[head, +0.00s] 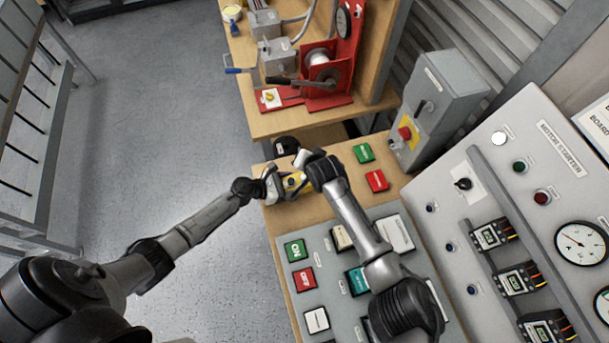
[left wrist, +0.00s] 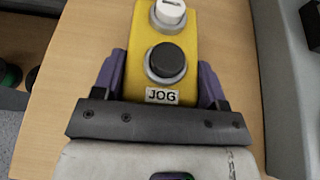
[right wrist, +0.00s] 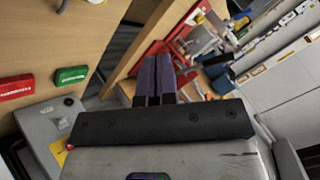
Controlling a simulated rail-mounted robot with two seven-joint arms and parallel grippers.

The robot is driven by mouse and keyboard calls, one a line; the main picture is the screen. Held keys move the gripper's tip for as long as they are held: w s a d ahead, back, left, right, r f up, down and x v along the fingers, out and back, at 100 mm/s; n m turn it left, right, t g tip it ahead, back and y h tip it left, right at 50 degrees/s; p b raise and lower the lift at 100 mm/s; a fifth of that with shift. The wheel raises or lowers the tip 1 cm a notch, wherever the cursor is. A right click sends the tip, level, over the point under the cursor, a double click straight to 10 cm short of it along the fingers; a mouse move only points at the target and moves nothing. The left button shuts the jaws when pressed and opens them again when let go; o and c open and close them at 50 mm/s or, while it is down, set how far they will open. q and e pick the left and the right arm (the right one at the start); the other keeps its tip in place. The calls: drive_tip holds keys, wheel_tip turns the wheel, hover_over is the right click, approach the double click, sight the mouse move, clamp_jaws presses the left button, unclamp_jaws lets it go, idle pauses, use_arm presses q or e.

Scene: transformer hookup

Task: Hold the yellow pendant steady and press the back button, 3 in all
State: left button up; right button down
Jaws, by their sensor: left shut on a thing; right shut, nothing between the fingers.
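The yellow pendant (head: 293,181) is at the left edge of the wooden bench. In the left wrist view the pendant (left wrist: 204,42) shows a black button (left wrist: 166,61) above a JOG label, and a white button (left wrist: 170,12) at the top edge. My left gripper (left wrist: 163,85) has a purple finger on each side of the pendant and is shut on it. My right gripper (right wrist: 158,62) is shut and empty, its fingers together. In the head view it is close beside the pendant, partly hidden by its own wrist; contact cannot be told. The pendant does not show in the right wrist view.
Green (head: 364,153) and red (head: 377,181) blocks lie right of the pendant. A button panel (head: 328,268) is in front, and a grey switch box (head: 440,100) stands right. A red winch stand (head: 340,75) is on the bench behind. Open floor (head: 150,110) lies left.

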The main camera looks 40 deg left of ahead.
sight(304, 176)
drive_tip(key=shift+w+d+r, duration=0.1)
drive_tip(key=shift+d+r, duration=0.05)
drive_tip(key=shift+r, duration=0.8)
drive_tip(key=shift+f, duration=4.4)
drive_tip(key=shift+f, duration=0.3)
drive_tip(key=shift+f, duration=0.15)
drive_tip(key=shift+a, duration=0.2)
